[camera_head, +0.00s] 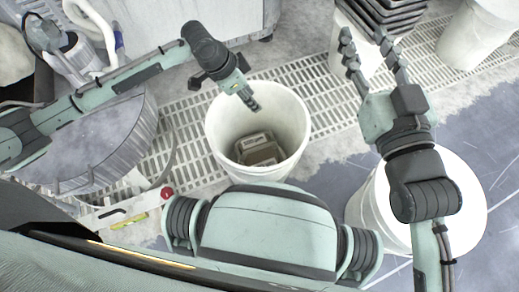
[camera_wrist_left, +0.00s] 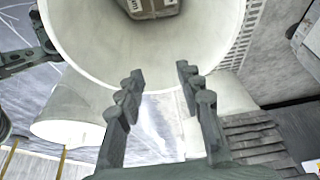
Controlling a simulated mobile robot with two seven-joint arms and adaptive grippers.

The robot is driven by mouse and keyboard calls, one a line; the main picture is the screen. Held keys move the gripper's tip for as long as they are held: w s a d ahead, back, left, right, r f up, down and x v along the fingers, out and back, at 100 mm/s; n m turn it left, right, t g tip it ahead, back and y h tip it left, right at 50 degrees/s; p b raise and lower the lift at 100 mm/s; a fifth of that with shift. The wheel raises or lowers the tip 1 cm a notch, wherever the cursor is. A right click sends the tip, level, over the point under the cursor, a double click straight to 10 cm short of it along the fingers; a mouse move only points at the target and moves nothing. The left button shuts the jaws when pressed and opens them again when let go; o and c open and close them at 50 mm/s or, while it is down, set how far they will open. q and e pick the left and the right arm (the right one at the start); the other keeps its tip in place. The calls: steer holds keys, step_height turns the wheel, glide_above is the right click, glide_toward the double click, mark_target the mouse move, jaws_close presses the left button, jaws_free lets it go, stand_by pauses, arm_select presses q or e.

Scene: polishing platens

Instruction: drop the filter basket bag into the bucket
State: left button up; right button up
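The white bucket (camera_head: 215,125) stands open on the floor grating, in the middle of the head view. It also fills the top of the left wrist view (camera_wrist_left: 85,50). A brown, boxy package with a pale label, apparently the filter basket bag (camera_head: 258,150), lies inside at the bottom. Part of it shows at the top edge of the left wrist view (camera_wrist_left: 150,8). My left gripper (camera_head: 249,98) is over the bucket's far side, apart from the bag. Its fingers (camera_wrist_left: 160,72) are spread and empty. My right gripper (camera_head: 364,38) is open and empty, right of the bucket.
A second white bucket (camera_head: 470,185) stands at the right, partly behind my right arm. Another white container (camera_head: 475,38) is at the top right. Black stacked trays (camera_head: 395,12) sit beyond my right gripper. A large round grey drum (camera_head: 100,145) is at the left.

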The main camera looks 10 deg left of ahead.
arm_select(q)
steer(key=v, duration=1.1)
steer(key=shift+s+a+r, duration=0.1)
steer(key=shift+r, duration=0.05)
